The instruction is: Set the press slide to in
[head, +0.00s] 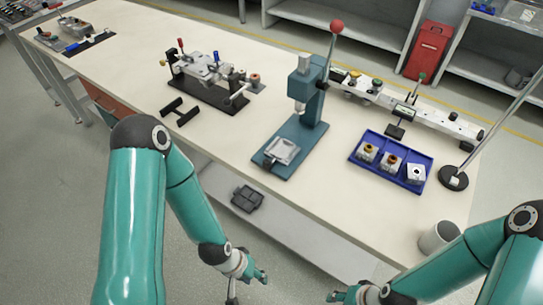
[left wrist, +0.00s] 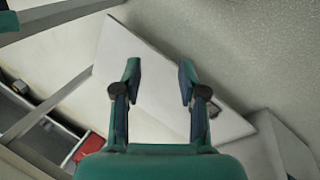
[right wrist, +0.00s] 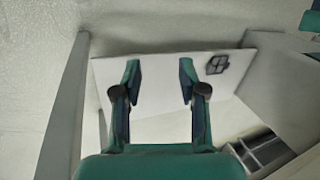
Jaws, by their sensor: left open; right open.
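The teal press (head: 310,118) stands on the bench in the middle of the head view, with a red-knobbed lever (head: 337,27) pointing up. Its silver slide (head: 282,151) sits at the front end of the teal base, in front of the ram and apart from the column. A dark knob or handle (head: 269,163) shows at the slide's near left corner. My left gripper (head: 249,286) is open and empty, low in front of the bench, well short of the press. My right gripper (head: 342,297) is open and empty at the bottom edge. The wrist views do not show the press.
A blue tray (head: 391,178) with several small parts lies right of the press. A clamp fixture (head: 209,80) and a black handle-shaped piece (head: 180,111) lie left.

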